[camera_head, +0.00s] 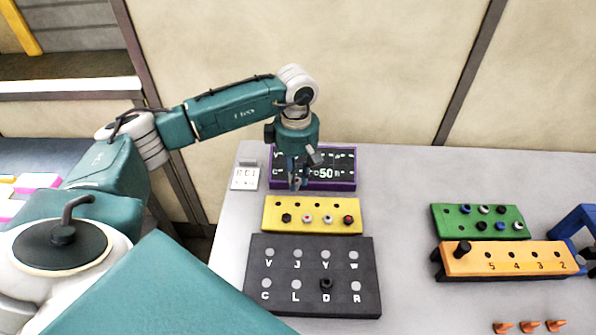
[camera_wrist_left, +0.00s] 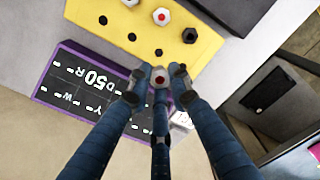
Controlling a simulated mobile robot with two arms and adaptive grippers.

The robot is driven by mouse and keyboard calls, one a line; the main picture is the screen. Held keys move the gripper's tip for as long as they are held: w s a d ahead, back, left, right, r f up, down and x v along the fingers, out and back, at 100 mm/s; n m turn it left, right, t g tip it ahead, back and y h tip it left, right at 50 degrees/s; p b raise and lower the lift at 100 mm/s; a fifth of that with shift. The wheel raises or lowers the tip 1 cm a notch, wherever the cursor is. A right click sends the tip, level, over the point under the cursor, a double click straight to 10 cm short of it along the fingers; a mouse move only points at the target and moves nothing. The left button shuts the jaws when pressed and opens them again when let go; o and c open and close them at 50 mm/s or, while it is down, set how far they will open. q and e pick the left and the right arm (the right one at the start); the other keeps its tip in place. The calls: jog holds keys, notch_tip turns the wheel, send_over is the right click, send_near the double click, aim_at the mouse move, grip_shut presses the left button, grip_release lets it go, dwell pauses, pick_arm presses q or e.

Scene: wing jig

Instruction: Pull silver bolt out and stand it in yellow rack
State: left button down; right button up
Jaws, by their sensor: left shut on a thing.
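My left gripper (camera_head: 297,182) is shut on a silver bolt, whose hex head with a red dot shows between the fingertips in the left wrist view (camera_wrist_left: 159,77). In the head view the gripper hangs over the purple block (camera_head: 345,184), close behind the yellow rack (camera_head: 270,228); the bolt is too small to make out there. The purple block also shows in the left wrist view (camera_wrist_left: 60,88). I cannot tell how far the bolt's lower end is from the block. The yellow rack has an empty back row of holes and several bolts in its front row. My right gripper is not in view.
A dark lettered board (camera_head: 310,298) with a black bolt (camera_head: 326,284) at D lies in front. At the right are a green rack (camera_head: 455,228) with several bolts, an orange rack (camera_head: 500,257) and small orange cones (camera_head: 529,327). The table between is clear.

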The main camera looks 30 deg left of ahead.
pick_arm(q)
jog(key=shift+w+d+f+b, duration=0.15)
jog(key=shift+f+b, duration=0.15)
jog(key=shift+f, duration=0.4)
notch_tip(320, 180, down, 4)
jog(key=shift+r+b, duration=0.15)
jog(key=shift+b, duration=0.8)
jog(key=shift+f, duration=0.5)
jog(key=shift+b, duration=0.4)
jog(key=shift+f, duration=0.1)
jog(key=shift+f+b, duration=0.5)
jog(key=shift+b, duration=0.05)
jog(key=shift+f+b, duration=0.55)
jog(key=shift+f, duration=0.05)
